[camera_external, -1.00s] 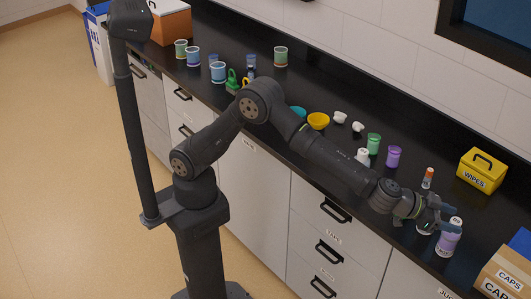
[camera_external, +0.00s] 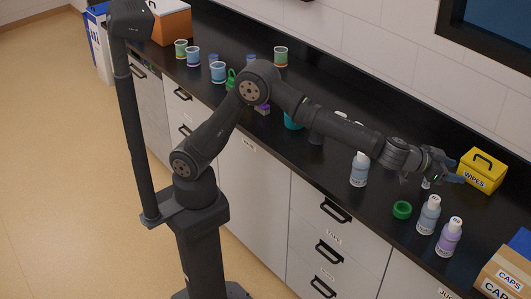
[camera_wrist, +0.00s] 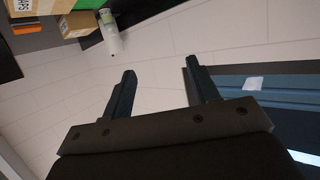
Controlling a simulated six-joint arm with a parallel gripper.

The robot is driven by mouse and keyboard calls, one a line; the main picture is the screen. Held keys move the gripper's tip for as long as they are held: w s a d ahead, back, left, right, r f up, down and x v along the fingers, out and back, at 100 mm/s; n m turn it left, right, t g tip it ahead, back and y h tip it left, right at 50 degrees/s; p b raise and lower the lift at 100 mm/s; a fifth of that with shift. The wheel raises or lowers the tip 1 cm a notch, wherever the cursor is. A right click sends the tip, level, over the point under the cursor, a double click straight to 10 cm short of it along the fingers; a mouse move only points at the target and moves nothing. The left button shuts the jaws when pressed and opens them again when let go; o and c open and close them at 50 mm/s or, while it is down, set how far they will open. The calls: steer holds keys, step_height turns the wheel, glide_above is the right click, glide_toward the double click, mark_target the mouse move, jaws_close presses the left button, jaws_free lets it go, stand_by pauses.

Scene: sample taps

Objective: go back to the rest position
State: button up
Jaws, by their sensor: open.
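My gripper (camera_external: 447,172) is raised above the black counter at the right, in front of the yellow wipes box in the external view. In the wrist view my gripper (camera_wrist: 160,85) shows two fingers spread apart with nothing between them. It points toward the pale tiled wall. My arm reaches out to the right over the counter and hides part of it.
Below my gripper stand a purple bottle (camera_external: 448,237), a blue-grey bottle (camera_external: 428,214) and a green ring (camera_external: 402,210). Another bottle (camera_external: 359,170) stands further left. The wipes box (camera_external: 482,172) is close beside my gripper. A caps box (camera_external: 505,275) sits at the right front.

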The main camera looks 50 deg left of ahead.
steer(key=w+a+n+t+y, duration=0.1)
steer(key=w+a, duration=0.6)
steer(key=shift+w+a+n+y, duration=0.15)
steer(key=shift+w+n+y, duration=0.15)
steer(key=shift+w, duration=0.1)
steer(key=shift+o, duration=0.3)
